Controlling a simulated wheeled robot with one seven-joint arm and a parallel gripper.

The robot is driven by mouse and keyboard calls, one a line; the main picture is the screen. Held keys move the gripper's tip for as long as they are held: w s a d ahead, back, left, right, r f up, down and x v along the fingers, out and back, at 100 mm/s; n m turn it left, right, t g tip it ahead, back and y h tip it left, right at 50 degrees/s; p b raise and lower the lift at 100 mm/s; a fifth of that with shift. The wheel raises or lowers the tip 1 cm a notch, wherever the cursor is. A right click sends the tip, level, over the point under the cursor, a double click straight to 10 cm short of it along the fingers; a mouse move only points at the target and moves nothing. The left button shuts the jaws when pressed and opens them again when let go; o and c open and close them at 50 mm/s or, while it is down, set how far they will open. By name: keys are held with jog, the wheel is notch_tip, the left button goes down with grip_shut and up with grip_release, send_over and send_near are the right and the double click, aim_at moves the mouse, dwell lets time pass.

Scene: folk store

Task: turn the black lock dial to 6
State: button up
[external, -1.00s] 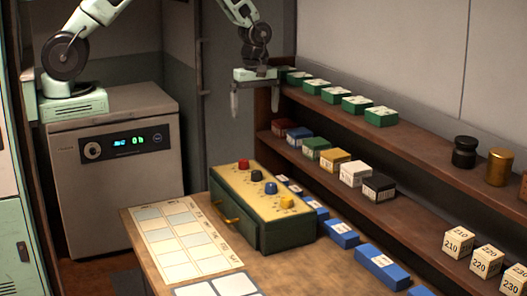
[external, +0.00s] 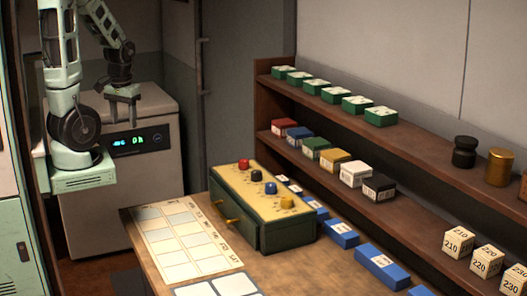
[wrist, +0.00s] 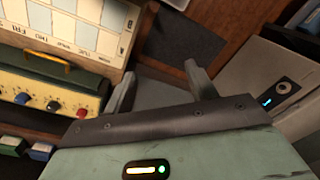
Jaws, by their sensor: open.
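The black lock dial (external: 257,177) is a small knob on the cream top panel of a green box (external: 285,240). It sits between a red dial (external: 244,164) and a blue dial (external: 270,188), with a yellow dial (external: 287,201) farther along. In the wrist view the black dial (wrist: 53,105) is at the left. Its pointer and the number it shows are too small to read. My gripper (external: 122,114) is open and empty, in the air left of the box and well apart from it. Its two fingers (wrist: 160,75) show in the wrist view.
A grey cabinet (external: 155,180) with a lit display stands behind my arm. A day chart (external: 150,238) lies on the table left of the box. Blue boxes (external: 342,234) lie on the right. Shelves with small boxes (external: 381,117) line the wall.

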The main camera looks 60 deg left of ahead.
jog(key=w+r, duration=0.2)
jog(key=w, duration=0.6)
jog(key=n+b, duration=0.1)
jog(key=n, duration=0.2)
send_over(257, 172)
notch_tip(257, 172, down, 16)
jog(key=p, duration=0.3)
jog(key=shift+a, duration=0.1)
jog(key=c, duration=1)
